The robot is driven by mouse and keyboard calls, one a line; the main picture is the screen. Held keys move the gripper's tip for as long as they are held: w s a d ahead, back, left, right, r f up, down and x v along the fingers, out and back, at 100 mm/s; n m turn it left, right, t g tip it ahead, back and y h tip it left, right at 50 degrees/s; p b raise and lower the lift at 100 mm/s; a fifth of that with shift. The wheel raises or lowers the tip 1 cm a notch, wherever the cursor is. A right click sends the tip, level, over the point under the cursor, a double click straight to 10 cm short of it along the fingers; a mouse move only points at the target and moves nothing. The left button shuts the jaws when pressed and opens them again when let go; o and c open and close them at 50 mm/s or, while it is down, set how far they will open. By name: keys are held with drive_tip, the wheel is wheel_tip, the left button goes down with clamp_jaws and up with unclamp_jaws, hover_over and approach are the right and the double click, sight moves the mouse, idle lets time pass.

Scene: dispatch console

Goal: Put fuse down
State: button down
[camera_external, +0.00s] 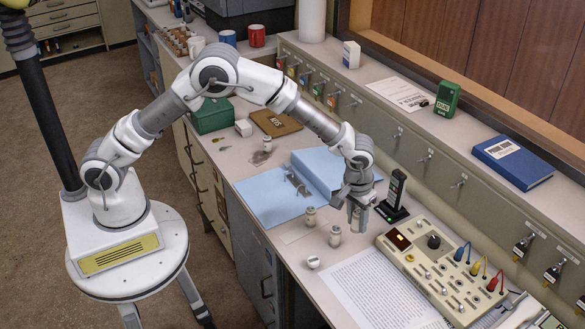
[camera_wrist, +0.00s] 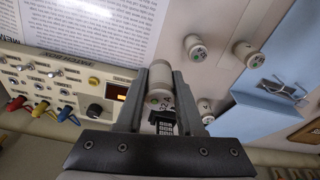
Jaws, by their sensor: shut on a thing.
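A white knob-like piece (camera_external: 313,262) lies near the front edge. A printed sheet (camera_external: 375,290) and a cream console with cables (camera_external: 440,275) are to the right. A blue open binder (camera_external: 270,203) lies behind the fuses. Another small cylinder (camera_external: 268,144) stands farther back.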

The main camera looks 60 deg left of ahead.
drive_tip(key=w+a+f, duration=0.1)
drive_tip(key=w, duration=0.1)
drive_tip(key=w+a+f, duration=0.4)
drive_tip(key=w, duration=0.1)
drive_tip(key=shift+a+f, duration=0.15)
drive_tip(key=shift+a, duration=0.05)
drive_tip(key=shift+f, duration=2.1)
drive_tip(key=c, duration=0.5)
unclamp_jaws()
drive_tip(key=shift+c, duration=0.2)
